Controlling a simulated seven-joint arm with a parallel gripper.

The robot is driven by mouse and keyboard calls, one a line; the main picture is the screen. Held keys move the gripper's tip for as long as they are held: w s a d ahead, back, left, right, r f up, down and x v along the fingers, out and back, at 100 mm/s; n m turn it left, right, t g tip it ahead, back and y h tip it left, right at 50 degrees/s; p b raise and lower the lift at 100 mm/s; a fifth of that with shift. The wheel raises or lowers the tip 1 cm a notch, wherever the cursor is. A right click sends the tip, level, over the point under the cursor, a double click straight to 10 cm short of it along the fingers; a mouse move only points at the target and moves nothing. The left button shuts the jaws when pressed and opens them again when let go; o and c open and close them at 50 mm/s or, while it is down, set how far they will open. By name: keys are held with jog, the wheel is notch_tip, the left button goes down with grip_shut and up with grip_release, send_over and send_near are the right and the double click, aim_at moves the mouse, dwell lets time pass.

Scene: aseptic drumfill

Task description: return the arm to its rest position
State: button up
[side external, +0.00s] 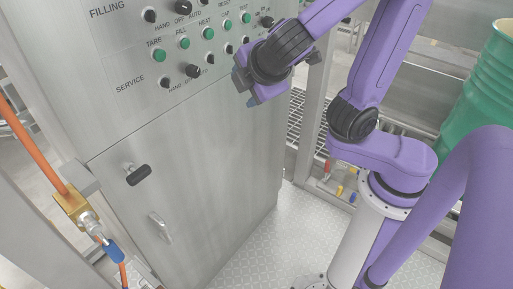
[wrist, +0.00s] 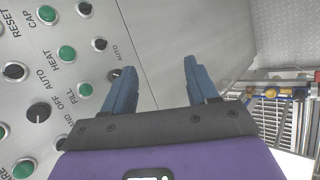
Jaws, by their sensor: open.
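My gripper (side external: 250,90) is at the right edge of the control cabinet's front in the side external view, close to the panel's knobs and buttons. In the wrist view its two blue fingers (wrist: 158,80) are apart with nothing between them. Beyond the fingers is the bare grey metal of the cabinet (wrist: 165,30). I cannot tell whether a finger touches the panel. My purple arm is bent above its base at the right of the side external view.
The panel carries green buttons (side external: 159,56) and black knobs (side external: 193,71). The cabinet door has a black handle (side external: 138,175). A green drum (side external: 480,95) stands at right. An orange hose (side external: 30,140) with a brass valve (side external: 72,208) is at left. Tread-plate floor (side external: 255,245) is clear in front.

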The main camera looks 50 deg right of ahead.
jog(key=s+d+f+m+g+y, duration=0.1)
jog(key=s+f+g, duration=0.3)
jog(key=s, duration=0.4)
jog(key=s+d+f+g+y, duration=0.3)
jog(key=s+d+f, duration=0.1)
jog(key=s, duration=0.4)
jog(key=shift+d+f+m+g+y, duration=0.15)
jog(key=shift+f+m+g+y, duration=0.15)
jog(key=shift+m+g, duration=0.1)
